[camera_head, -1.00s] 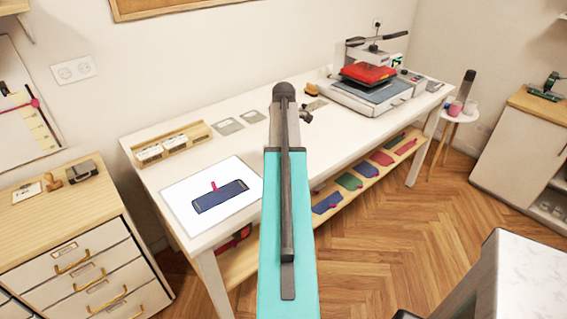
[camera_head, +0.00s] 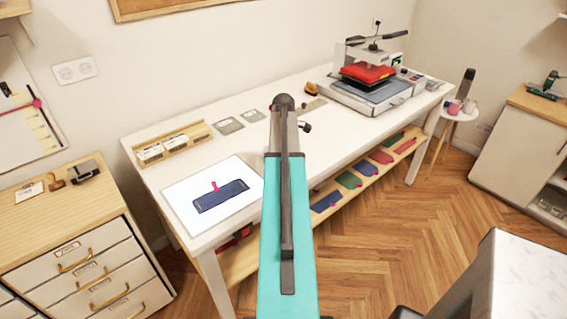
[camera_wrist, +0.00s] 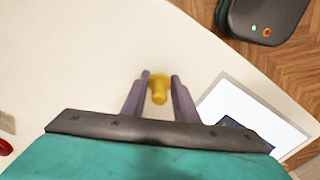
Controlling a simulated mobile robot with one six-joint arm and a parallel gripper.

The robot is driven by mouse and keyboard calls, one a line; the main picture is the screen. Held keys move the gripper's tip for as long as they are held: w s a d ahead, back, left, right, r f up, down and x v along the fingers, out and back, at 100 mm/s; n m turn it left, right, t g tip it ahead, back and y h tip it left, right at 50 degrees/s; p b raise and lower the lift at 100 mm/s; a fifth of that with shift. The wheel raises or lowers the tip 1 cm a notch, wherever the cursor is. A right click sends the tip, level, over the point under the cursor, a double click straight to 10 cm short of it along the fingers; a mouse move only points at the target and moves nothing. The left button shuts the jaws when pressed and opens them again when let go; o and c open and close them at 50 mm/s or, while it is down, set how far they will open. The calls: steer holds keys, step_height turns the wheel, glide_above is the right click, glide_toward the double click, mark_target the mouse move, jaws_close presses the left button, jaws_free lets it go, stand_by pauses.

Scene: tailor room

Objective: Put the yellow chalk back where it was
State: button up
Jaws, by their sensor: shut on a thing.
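The yellow chalk (camera_wrist: 159,90) is between the two fingers of my gripper (camera_wrist: 160,78) in the wrist view. The fingers are shut on it, and pale tabletop shows behind it. In the head view my arm hides most of the gripper and the chalk cannot be seen. There my arm's end is over the white worktable (camera_head: 236,150), right of two small grey plates (camera_head: 229,125).
A white sheet (camera_head: 178,197) with a navy fabric piece (camera_head: 221,196) lies at the table's near left. A wooden holder (camera_head: 175,147) stands behind it. A red heat press (camera_head: 368,74) stands at the far right. Fabric pieces lie on the lower shelf (camera_head: 262,253).

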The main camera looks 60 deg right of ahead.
steer(key=o, duration=1)
steer(key=shift+r, duration=0.2)
step_height(320, 180, up, 10)
steer(key=shift+r+b, duration=0.15)
steer(key=shift+b, duration=0.95)
steer(key=shift+r, duration=0.85)
